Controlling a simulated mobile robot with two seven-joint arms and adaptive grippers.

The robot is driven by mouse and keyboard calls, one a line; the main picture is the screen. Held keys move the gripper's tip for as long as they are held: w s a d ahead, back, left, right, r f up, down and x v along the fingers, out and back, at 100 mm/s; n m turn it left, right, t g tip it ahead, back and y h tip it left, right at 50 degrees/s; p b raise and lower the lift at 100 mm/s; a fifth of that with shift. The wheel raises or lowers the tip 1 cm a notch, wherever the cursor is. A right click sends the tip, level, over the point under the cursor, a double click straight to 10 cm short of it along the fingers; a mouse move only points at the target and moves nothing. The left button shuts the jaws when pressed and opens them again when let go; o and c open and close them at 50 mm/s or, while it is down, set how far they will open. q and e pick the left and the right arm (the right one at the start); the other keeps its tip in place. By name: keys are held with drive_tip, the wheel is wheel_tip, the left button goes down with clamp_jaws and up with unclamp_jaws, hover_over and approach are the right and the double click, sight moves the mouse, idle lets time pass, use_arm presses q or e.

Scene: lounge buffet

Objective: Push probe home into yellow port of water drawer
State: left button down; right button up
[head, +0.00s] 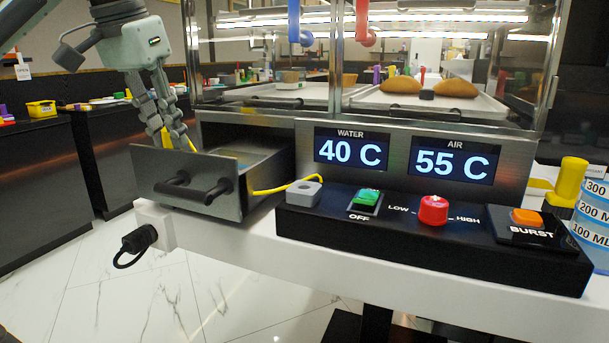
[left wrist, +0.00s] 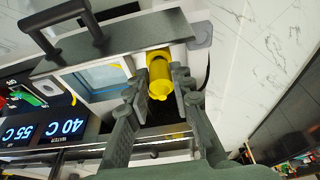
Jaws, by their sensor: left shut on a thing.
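In the left wrist view the drawer (left wrist: 97,78) shows a pale blue inside. My left gripper (head: 174,138) points down over the drawer's left end, just behind the front panel. It is shut on the yellow probe (left wrist: 160,75), which sits between the fingertips (left wrist: 160,88) in the left wrist view. Only a yellow sliver of the probe (head: 166,137) shows in the head view. I cannot make out the yellow port or how deep the probe sits.
The control panel (head: 430,235) has a green switch, red knob and orange button. A black plug (head: 138,240) hangs at the ledge's left end. Glass and posts rise behind.

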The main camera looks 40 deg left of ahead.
use_arm(q)
drive_tip(key=shift+f, duration=0.3)
drive_tip(key=c, duration=1.2)
unclamp_jaws()
drive_tip(key=shift+c, duration=0.4)
drive_tip(key=shift+c, duration=1.3)
